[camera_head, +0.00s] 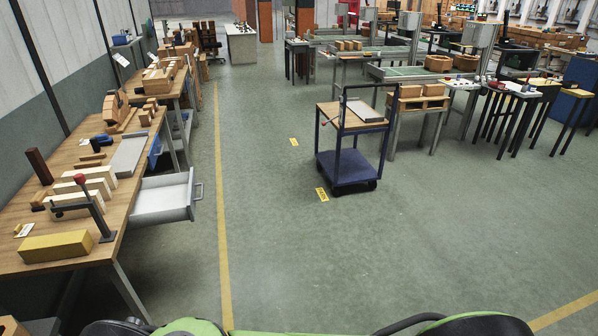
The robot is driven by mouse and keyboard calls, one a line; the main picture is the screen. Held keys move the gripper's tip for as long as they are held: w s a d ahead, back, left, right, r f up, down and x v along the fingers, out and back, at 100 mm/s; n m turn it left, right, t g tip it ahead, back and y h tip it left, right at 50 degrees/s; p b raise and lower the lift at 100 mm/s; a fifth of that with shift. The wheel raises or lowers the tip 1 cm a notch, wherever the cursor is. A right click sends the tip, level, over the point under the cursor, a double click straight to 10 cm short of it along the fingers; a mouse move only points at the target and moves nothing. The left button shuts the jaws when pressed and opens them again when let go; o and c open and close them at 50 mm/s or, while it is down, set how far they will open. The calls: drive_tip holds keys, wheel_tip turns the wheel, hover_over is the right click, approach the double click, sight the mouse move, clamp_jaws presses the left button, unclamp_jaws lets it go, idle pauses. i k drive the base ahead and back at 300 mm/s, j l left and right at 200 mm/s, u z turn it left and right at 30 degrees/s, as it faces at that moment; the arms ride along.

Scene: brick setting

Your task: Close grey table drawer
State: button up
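The grey table drawer (163,202) hangs under the right edge of the wooden workbench (135,172) at the left. It is pulled out to the right, over the floor. Its inside looks empty, and a small handle shows on its front face. My gripper is not in view; only green and black parts of my own body show at the bottom edge. I see nothing touching the drawer.
Bricks, a clamp lever (92,205) and a yellow block (56,246) lie on the workbench. A blue trolley (350,168) stands at centre. More benches fill the back right. The floor right of the drawer is clear, with a yellow line.

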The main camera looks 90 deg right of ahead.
sight(169, 199)
drive_tip(key=k+l+z, duration=0.15)
drive_tip(key=l+z, duration=0.3)
drive_tip(key=l, duration=0.2)
drive_tip(key=l+z, duration=0.5)
drive_tip(key=l, duration=0.2)
drive_tip(key=l+z, duration=0.45)
drive_tip(key=l, duration=0.3)
